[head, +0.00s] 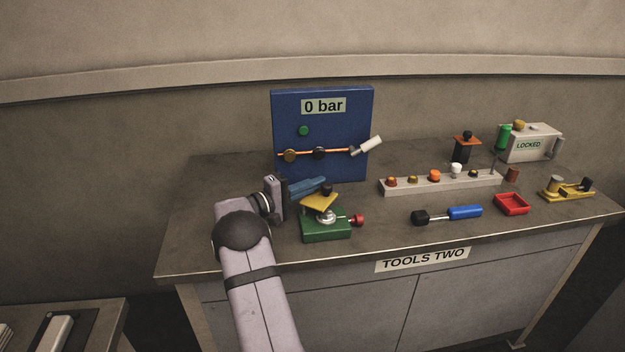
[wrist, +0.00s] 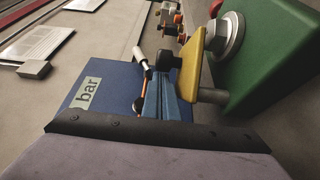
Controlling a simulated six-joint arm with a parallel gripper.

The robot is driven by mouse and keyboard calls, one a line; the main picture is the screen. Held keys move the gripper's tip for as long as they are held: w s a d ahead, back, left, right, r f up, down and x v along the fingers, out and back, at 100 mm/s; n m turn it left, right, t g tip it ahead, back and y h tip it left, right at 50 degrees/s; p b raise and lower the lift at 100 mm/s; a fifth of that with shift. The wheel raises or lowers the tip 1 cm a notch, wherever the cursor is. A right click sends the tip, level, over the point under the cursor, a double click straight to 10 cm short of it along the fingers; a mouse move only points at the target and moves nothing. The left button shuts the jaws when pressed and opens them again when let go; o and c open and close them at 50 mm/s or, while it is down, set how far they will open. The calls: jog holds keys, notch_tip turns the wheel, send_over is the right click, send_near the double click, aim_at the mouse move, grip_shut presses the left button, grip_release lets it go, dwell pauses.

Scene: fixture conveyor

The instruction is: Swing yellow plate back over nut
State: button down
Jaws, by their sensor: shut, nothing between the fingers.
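The yellow plate (head: 318,201) stands above the green block (head: 325,231) on a grey post (wrist: 212,95). A black knob (wrist: 169,61) is at the plate's edge. The silver round nut (head: 326,216) on the block is exposed in the head view, in front of the plate; in the wrist view the yellow plate (wrist: 194,62) partly overlaps the nut's silver base (wrist: 231,36). My gripper (head: 322,186) is shut and empty, its blue fingers just behind the plate. In the wrist view the fingertips (wrist: 161,76) are beside the black knob; I cannot tell whether they touch.
A red knob (head: 357,220) sticks out at the block's right. A blue panel (head: 322,120) marked 0 bar stands behind. To the right are a grey rail (head: 440,182) with several knobs, a blue-handled tool (head: 463,212) and a red tray (head: 512,205). The table's left end is clear.

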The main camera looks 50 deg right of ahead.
aim_at(322, 191)
jog(key=shift+s+a, duration=0.2)
jog(key=shift+f+g+b, duration=0.1)
jog(key=shift+g+b, duration=0.2)
jog(key=shift+b, duration=0.1)
jog(key=shift+s+f+m+g+y+b, duration=0.15)
jog(key=shift+s+m+g+y+b, duration=0.15)
jog(key=shift+m+g+y+b, duration=0.35)
jog(key=s+b, duration=0.1)
jog(key=b, duration=0.2)
jog(key=s+b, duration=0.1)
jog(key=b, duration=0.2)
jog(key=shift+a, duration=0.35)
jog(key=s+a+b, duration=0.1)
jog(key=b, duration=0.3)
jog(key=shift+s+a+r, duration=0.1)
jog(key=shift+s+r, duration=0.1)
jog(key=shift+a, duration=0.15)
